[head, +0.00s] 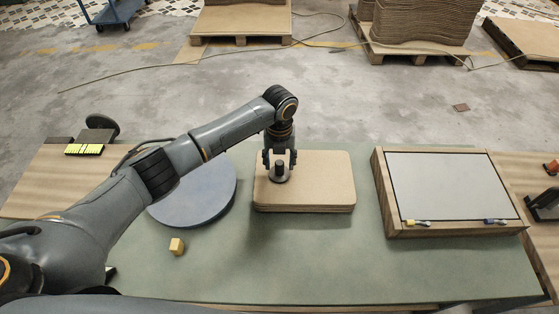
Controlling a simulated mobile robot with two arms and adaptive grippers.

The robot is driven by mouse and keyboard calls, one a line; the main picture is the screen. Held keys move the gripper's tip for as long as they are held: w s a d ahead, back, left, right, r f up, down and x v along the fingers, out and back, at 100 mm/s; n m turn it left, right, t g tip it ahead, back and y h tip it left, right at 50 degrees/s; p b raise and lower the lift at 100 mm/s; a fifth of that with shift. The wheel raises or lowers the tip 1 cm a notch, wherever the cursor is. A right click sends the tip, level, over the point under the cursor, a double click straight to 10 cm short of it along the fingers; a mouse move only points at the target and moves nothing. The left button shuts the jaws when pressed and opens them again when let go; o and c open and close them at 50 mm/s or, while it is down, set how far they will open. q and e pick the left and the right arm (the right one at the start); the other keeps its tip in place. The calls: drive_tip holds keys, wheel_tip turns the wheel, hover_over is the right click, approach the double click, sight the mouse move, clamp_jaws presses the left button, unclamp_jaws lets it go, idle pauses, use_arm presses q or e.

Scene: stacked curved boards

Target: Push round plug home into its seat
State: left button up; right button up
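A small dark round plug (280,174) with a wider base stands upright on the tan board block (325,185). The block has rounded corners and layered edges, and lies on the green table mat. My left gripper (280,160) points down directly over the plug. Its two fingers are apart, one to each side of the plug's top, with a gap visible between them. I cannot tell whether they touch it. The seat is hidden under the plug, and how deep the plug sits cannot be told. My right gripper is not in view.
A blue-grey disc (205,192) lies left of the block, partly under my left arm. A small yellow cube (177,246) is in front of it. The green mat (320,262) is clear in front of the block.

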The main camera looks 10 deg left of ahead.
use_arm(q)
wheel_tip(320, 180, up, 12)
idle(0.6)
idle(0.4)
